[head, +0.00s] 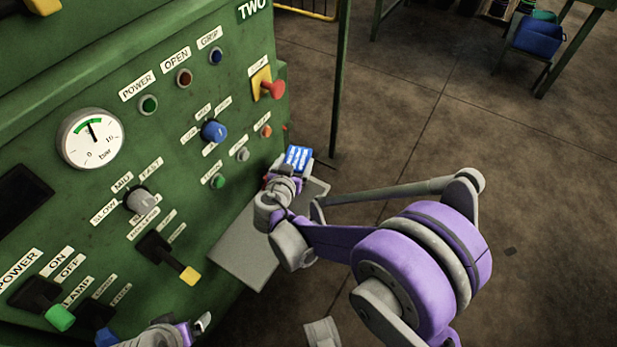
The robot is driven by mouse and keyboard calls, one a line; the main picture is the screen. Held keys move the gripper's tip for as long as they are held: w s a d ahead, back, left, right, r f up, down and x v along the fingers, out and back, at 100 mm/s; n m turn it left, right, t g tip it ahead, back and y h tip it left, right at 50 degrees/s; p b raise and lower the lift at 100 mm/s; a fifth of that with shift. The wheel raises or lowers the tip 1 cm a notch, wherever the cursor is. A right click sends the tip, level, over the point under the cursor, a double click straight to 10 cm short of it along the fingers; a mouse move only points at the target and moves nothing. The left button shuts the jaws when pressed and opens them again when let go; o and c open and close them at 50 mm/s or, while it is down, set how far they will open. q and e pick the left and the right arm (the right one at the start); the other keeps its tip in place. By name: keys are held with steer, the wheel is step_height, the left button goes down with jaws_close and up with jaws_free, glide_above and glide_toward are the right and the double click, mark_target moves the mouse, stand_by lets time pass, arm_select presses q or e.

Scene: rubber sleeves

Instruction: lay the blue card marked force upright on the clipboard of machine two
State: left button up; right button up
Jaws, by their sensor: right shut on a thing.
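The blue card (299,157) with white markings is held at the far end of my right gripper (286,176), which is shut on it. The markings are too small to read. The card is above the far end of a flat grey plate (246,257) that juts from the front of the green machine marked TWO (215,110). I cannot tell whether this plate is the clipboard or a shelf. My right gripper and wrist hide part of the plate. My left gripper (198,328) is at the bottom edge, low in front of the panel, partly cut off.
The machine panel carries a gauge (91,139), knobs, a yellow-tipped lever (188,275), a green-tipped lever (61,317) and a red handle (273,90) that stick out. A green post (340,80) stands beyond the card. The floor at right is mostly open.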

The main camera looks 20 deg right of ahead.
steer(key=shift+w+a+f+m+g+h, duration=0.2)
steer(key=shift+w+f+m+g+h, duration=0.15)
steer(key=shift+f+m+h, duration=0.25)
arm_select(q)
steer(key=shift+w+d+f+b, duration=0.1)
steer(key=shift+w+f+b, duration=0.2)
steer(key=shift+b, duration=0.2)
arm_select(e)
steer(key=s+f+m, duration=0.1)
steer(key=f, duration=0.3)
steer(key=a+f+g+h, duration=0.1)
steer(key=f, duration=0.3)
steer(key=s+f+m+g+h, duration=0.1)
steer(key=f, duration=0.3)
steer(key=shift+s+a+f+m, duration=0.15)
steer(key=shift+s+a+m, duration=0.1)
steer(key=shift+s+m, duration=0.05)
